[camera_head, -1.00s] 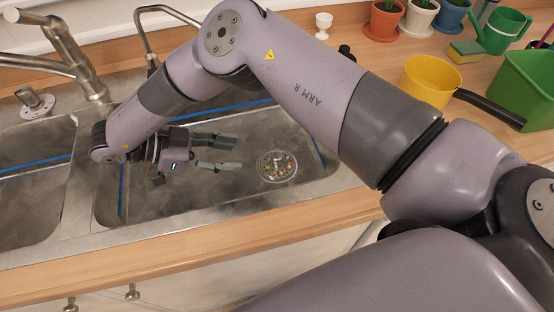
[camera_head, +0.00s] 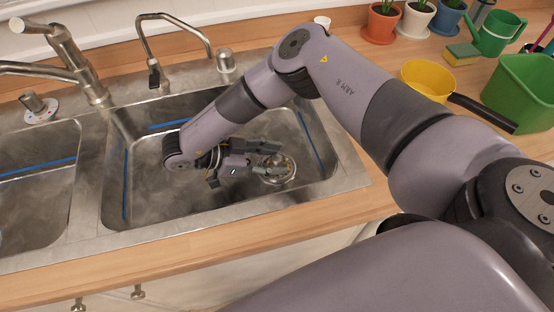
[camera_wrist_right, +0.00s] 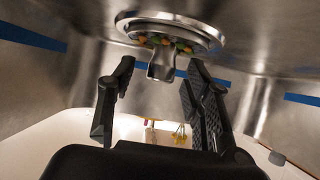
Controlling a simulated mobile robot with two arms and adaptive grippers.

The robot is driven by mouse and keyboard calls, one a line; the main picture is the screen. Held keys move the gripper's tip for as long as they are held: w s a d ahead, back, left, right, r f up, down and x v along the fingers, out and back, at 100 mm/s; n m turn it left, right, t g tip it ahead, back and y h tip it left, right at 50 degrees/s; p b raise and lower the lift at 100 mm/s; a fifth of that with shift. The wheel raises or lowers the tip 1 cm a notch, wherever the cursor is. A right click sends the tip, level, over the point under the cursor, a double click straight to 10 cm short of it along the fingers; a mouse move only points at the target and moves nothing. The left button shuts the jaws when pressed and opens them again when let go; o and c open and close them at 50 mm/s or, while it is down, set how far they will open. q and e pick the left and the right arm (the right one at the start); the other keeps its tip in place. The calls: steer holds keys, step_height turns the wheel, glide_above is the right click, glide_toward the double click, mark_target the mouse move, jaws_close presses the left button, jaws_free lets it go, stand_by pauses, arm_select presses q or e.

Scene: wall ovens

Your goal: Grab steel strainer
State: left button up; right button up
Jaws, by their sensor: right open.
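The steel strainer (camera_head: 284,179) is a round metal basket with orange and green bits in it. It sits at the bottom of the right sink basin (camera_head: 148,205). My right gripper (camera_head: 267,159) is down in the basin, coming from the left, with its fingertips over the strainer and partly covering it. In the right wrist view the strainer's rim (camera_wrist_right: 165,25) is at the top, with its central steel knob (camera_wrist_right: 162,66) seen between the two spread fingers. I cannot tell whether the fingers touch the knob. My right gripper is open and empty. My left gripper is out of view.
The basin's steel walls surround my right gripper. A tall faucet (camera_head: 62,45) and a thin curved spout (camera_head: 175,20) stand behind the basins. A yellow pot (camera_head: 430,82), a green bin (camera_head: 520,90) and several plant pots are on the wooden counter at right.

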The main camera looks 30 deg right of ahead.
steer(key=shift+a, duration=0.1)
steer(key=shift+c, duration=0.5)
jaws_close()
steer(key=shift+r, duration=0.1)
